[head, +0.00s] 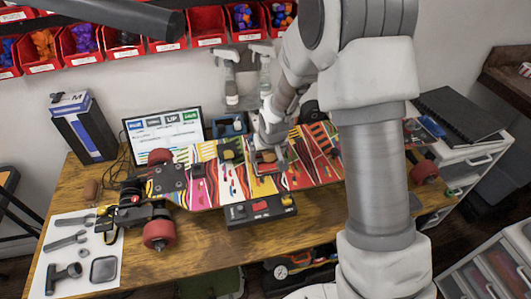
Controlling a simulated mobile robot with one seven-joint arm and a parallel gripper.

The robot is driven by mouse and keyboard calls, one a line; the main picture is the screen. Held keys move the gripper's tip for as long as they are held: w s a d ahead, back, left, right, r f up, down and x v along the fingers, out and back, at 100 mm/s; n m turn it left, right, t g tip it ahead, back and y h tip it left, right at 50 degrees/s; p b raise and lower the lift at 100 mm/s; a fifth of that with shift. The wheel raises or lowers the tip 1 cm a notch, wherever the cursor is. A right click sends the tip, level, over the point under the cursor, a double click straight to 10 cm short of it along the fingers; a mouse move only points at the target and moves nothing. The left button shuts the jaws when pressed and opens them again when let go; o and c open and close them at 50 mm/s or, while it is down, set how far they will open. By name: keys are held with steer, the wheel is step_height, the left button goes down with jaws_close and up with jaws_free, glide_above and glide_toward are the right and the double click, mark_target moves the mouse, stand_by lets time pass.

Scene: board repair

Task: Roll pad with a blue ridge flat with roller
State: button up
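A colourful patterned skateboard deck (218,176) lies across the workbench. My gripper (267,150) points down over the middle of the deck, at or close to its surface. A small brownish-red piece (266,157) shows at the fingertips; I cannot tell whether it is held or lies on the deck. Other small dark pads sit on the deck, one with yellowish marks (231,151) and one farther left (197,170). A blue ridge is too small to make out on any of them. I cannot identify the roller for certain.
A dark tray (234,216) with small red and orange pieces stands at the deck's front edge. A white mat (93,245) with grey tool shapes lies at left. A screen (163,127) and spray bottles (230,85) stand behind. Bare wood (200,245) shows in front.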

steer(key=shift+w+a+b, duration=0.15)
steer(key=shift+w+a, duration=0.05)
steer(key=shift+w, duration=0.8)
steer(key=shift+w+a+b, duration=0.1)
steer(key=shift+w+a, duration=0.1)
steer(key=shift+w, duration=0.85)
steer(key=shift+w+a+b, duration=0.15)
steer(key=shift+w+a, duration=0.05)
steer(key=shift+w, duration=0.8)
steer(key=shift+s+d+f+b, duration=0.1)
steer(key=shift+s+d+b, duration=0.2)
steer(key=shift+s, duration=0.75)
steer(key=shift+s+d+r+b, duration=0.1)
steer(key=shift+s+b, duration=0.35)
steer(key=shift+s, duration=0.6)
steer(key=shift+s+d+f+b, duration=0.1)
steer(key=shift+s+d+b, duration=0.2)
steer(key=shift+s, duration=0.75)
steer(key=shift+w+a, duration=0.25)
steer(key=shift+w, duration=0.8)
steer(key=shift+w+a, duration=0.25)
steer(key=shift+w, duration=0.85)
steer(key=shift+w+a, duration=0.25)
steer(key=shift+w, duration=0.8)
step_height(320, 180, up, 7)
steer(key=p, duration=0.3)
